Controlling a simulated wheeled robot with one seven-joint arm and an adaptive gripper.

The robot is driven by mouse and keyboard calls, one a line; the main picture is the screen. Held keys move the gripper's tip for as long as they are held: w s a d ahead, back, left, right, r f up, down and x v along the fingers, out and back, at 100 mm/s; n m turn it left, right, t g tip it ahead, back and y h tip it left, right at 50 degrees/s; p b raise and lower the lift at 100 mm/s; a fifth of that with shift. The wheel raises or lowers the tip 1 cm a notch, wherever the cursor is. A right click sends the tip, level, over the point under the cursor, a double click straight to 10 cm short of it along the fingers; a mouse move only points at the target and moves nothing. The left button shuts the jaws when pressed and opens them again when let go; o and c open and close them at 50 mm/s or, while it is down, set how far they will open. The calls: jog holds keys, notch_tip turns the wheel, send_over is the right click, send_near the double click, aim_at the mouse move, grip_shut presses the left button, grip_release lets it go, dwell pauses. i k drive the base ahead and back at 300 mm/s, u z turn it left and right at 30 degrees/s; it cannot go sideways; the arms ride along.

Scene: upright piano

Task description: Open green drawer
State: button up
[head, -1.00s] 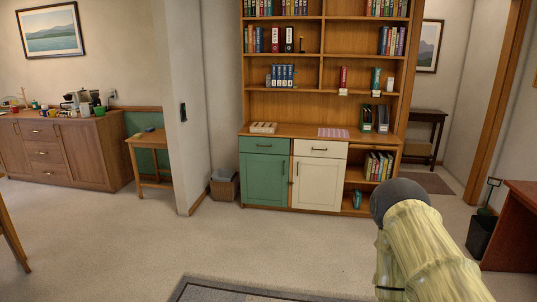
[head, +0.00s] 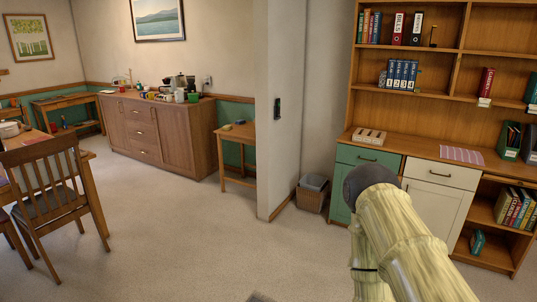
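The green drawer (head: 368,159) is the top left front of the bookcase's lower cabinet and looks closed. It has a dark bar handle. A green door (head: 342,182) sits below it, partly hidden by my arm. A white drawer (head: 441,172) with a dark handle is to its right. My arm rises from the bottom right of the head view, and its rounded dark part overlaps the area just below the green drawer. My gripper's fingers do not show in the view.
A wall end (head: 278,110) juts out left of the bookcase (head: 430,113). A waste basket (head: 312,192) stands on the floor between them. A small wooden table (head: 237,134), a sideboard (head: 150,132) and a chair (head: 58,190) are to the left. The carpeted floor (head: 200,235) in the middle is clear.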

aim_at(354, 156)
jog(key=u, duration=0.3)
jog(key=i, duration=2.15)
jog(key=z, duration=0.75)
jog(key=i, duration=1.85)
jog(key=z, duration=0.75)
